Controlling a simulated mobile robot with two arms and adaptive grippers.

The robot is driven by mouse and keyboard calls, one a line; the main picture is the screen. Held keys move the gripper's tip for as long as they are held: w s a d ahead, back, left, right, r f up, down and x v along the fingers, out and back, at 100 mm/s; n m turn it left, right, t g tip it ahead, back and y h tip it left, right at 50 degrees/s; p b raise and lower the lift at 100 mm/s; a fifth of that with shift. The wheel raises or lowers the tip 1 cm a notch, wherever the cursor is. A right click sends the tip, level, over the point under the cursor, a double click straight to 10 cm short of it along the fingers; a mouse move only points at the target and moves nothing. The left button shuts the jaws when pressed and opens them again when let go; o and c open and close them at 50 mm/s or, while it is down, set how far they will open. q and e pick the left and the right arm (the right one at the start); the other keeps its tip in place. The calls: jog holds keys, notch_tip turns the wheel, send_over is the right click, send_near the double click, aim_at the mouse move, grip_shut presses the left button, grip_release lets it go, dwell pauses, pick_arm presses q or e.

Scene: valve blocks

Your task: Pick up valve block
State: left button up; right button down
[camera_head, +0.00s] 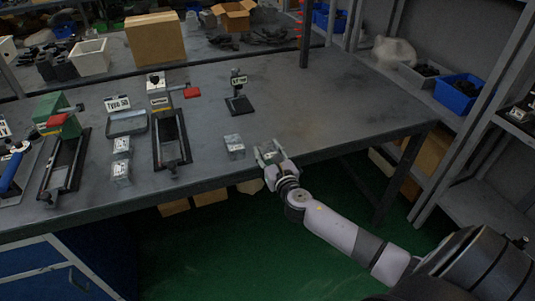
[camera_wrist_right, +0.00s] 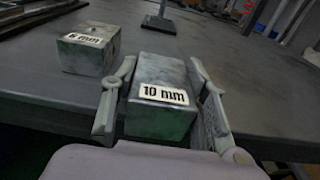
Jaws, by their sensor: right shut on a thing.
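A grey metal valve block labelled "10 mm" (camera_wrist_right: 160,97) sits between the two fingers of my right gripper (camera_wrist_right: 162,105), which is shut on it. In the head view my right gripper (camera_head: 268,155) is at the table's front edge, and the block in it shows only in part. A second block labelled "6 mm" (camera_wrist_right: 90,48) stands on the table to the left of the gripper; it also shows in the head view (camera_head: 234,146). Whether the held block touches the table I cannot tell. My left gripper is in neither view.
A small black stand (camera_head: 238,98) is behind the gripper. The right part of the table is clear.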

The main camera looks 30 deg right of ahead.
jog(key=shift+r, duration=0.1)
jog(key=shift+r, duration=0.5)
notch_tip(320, 180, up, 19)
jog(key=p, duration=0.5)
jog(key=s+a+f+n+y, duration=0.1)
jog(key=s+a+f+y, duration=0.1)
jog(key=s+a, duration=0.65)
jog(key=s+a+f+n+y, duration=0.2)
jog(key=s+a, duration=0.5)
jog(key=a, duration=0.3)
notch_tip(320, 180, up, 4)
jog(key=m+h, duration=0.3)
jog(key=h, duration=0.1)
send_over(268, 149)
